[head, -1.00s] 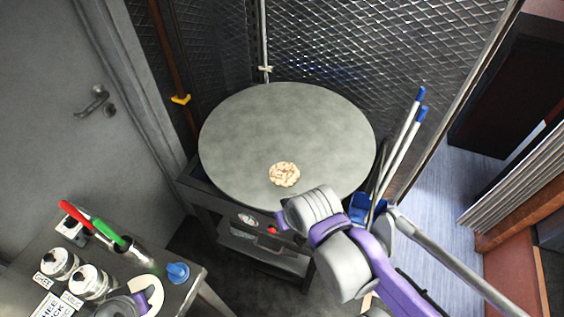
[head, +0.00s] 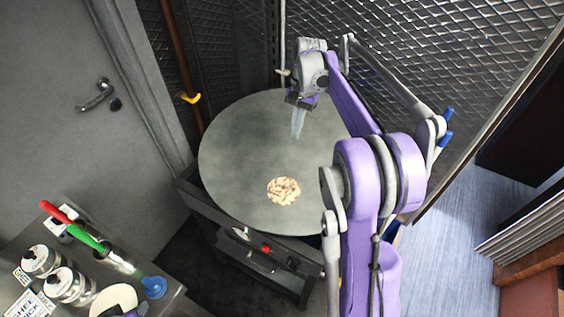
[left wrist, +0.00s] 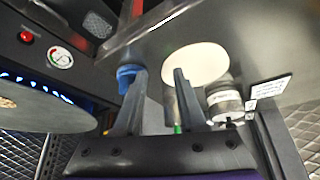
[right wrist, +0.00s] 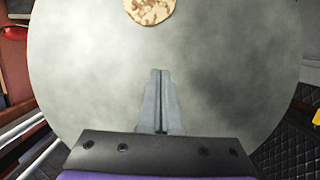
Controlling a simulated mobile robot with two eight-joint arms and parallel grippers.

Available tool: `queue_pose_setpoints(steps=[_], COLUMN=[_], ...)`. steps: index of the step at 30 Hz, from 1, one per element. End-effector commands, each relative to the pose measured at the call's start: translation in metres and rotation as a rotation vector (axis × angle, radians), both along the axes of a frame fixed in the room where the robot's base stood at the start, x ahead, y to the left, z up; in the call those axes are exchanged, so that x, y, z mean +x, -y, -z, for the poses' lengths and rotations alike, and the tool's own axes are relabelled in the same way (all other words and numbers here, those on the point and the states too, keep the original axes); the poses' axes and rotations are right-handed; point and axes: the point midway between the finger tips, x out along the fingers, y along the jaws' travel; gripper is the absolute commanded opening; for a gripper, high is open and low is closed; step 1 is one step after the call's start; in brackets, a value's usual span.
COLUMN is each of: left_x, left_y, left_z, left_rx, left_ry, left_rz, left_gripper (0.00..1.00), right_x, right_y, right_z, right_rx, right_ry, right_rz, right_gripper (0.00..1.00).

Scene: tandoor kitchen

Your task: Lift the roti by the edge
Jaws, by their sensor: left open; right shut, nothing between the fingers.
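The roti (head: 284,191), a small pale disc with brown patches, lies flat on the near part of the round grey griddle (head: 230,150). It also shows at the top of the right wrist view (right wrist: 150,9), and its edge at the far left of the left wrist view (left wrist: 6,102). My right gripper (head: 297,136) points down over the griddle, behind the roti and apart from it. Its fingers are together and empty, as the right wrist view (right wrist: 159,72) shows. My left gripper (left wrist: 157,72) is open and empty near the side counter.
The metal counter (head: 170,300) at lower left holds jars (head: 68,284), red- and green-handled tools (head: 75,228), a blue item (head: 153,287) and a cream disc (left wrist: 196,64). Mesh walls close in behind the griddle.

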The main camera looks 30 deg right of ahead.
Motion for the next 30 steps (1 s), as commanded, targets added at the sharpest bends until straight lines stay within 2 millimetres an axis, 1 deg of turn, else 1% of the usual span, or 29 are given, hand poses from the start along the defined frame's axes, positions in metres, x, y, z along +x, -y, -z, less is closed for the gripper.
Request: queue_pose_setpoints(steps=[2,5,7,18,21,24,30], left_x=[0.0,0.0,-0.001,-0.001,0.001,0.002,0.003], left_y=[0.0,0.0,0.0,0.0,0.0,0.0,0.0], left_z=[0.0,0.001,0.002,0.004,-0.002,-0.005,-0.007], left_rx=[0.0,0.0,0.0,0.0,0.0,0.0,0.0], left_ry=[0.0,-0.001,-0.001,-0.003,0.002,0.004,0.006], left_rz=[0.0,0.0,0.0,0.0,0.0,0.0,0.0], left_gripper=[0.41,0.41,0.41,0.41,0.41,0.41,0.41], right_x=[0.0,-0.001,-0.002,-0.011,-0.018,-0.024,-0.029], right_y=[0.002,-0.001,-0.004,-0.021,-0.037,-0.047,-0.056], right_z=[0.004,0.013,0.024,0.099,0.096,0.096,0.097], right_rx=[0.003,0.003,0.003,0.003,0.003,0.002,0.002], right_ry=[-0.005,-0.005,-0.005,-0.004,-0.003,-0.002,-0.004], right_rz=[0.008,0.008,0.007,0.005,0.003,0.003,0.006], right_gripper=[0.0,0.0,0.0,0.0,0.0,0.0,0.0])
